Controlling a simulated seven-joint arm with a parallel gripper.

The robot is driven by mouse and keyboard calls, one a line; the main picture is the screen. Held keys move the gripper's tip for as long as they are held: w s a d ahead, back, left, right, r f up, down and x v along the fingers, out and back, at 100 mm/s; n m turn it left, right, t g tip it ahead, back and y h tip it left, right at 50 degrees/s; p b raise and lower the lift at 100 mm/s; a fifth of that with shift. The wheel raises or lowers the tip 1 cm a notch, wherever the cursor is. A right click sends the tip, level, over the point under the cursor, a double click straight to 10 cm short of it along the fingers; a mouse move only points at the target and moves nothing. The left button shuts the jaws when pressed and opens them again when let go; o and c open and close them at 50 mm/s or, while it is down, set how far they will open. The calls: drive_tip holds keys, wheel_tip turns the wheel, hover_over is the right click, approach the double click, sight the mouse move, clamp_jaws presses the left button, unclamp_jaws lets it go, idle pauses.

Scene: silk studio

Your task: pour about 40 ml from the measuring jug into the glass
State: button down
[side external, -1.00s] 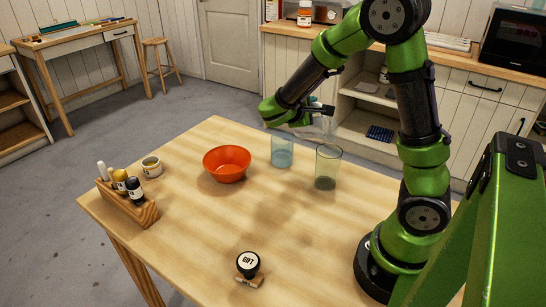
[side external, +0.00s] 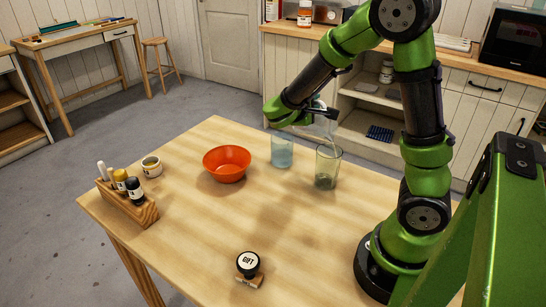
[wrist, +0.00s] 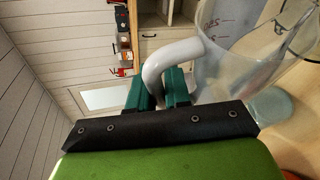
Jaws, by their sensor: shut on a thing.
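My gripper (wrist: 158,88) is shut on the white handle (wrist: 172,54) of the clear measuring jug (wrist: 222,42). Red marks show on the jug's wall in the wrist view. In the side view my gripper (side external: 303,112) holds the jug (side external: 326,121), tilted, above the clear greenish glass (side external: 328,168). The glass stands upright on the table and looks darker near its bottom. A faint pale streak shows between jug and glass; I cannot be sure it is liquid. The liquid level in the jug is not readable.
A bluish glass (side external: 282,153) stands just left of the greenish one. An orange bowl (side external: 227,165) is further left. A wooden rack with bottles (side external: 130,205), a small jar (side external: 151,166) and a stamp (side external: 248,266) are also on the table (side external: 200,250).

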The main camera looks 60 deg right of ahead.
drive_tip(key=shift+w+d, duration=0.15)
drive_tip(key=shift+w, duration=0.55)
drive_tip(key=shift+s+m+t, duration=0.1)
drive_tip(key=shift+m+t, duration=0.2)
drive_tip(key=shift+m, duration=0.1)
idle(1.0)
drive_tip(key=shift+w+d+n, duration=0.1)
drive_tip(key=shift+w+n, duration=0.4)
drive_tip(key=shift+n, duration=0.1)
drive_tip(key=shift+w+f+n+g+y, duration=0.15)
drive_tip(key=shift+w+f+n+g, duration=0.1)
drive_tip(key=shift+f+g, duration=0.15)
drive_tip(key=shift+w+f+n+g+y, duration=0.15)
drive_tip(key=shift+f+n+g, duration=0.15)
drive_tip(key=shift+f, duration=0.1)
drive_tip(key=shift+d, duration=0.1)
drive_tip(key=shift+w+d+f+n+g+y, duration=0.15)
drive_tip(key=shift+w+f+n+g+y, duration=0.15)
drive_tip(key=shift+w+f+n+g, duration=0.85)
drive_tip(key=shift+w+d+f+n+g+y, duration=0.15)
drive_tip(key=shift+w+f+n+g+y, duration=0.3)
drive_tip(key=shift+n+g, duration=0.75)
drive_tip(key=shift+w+d+f+n+g+y, duration=0.15)
drive_tip(key=shift+w+f+n+g, duration=0.6)
drive_tip(key=shift+n, duration=0.95)
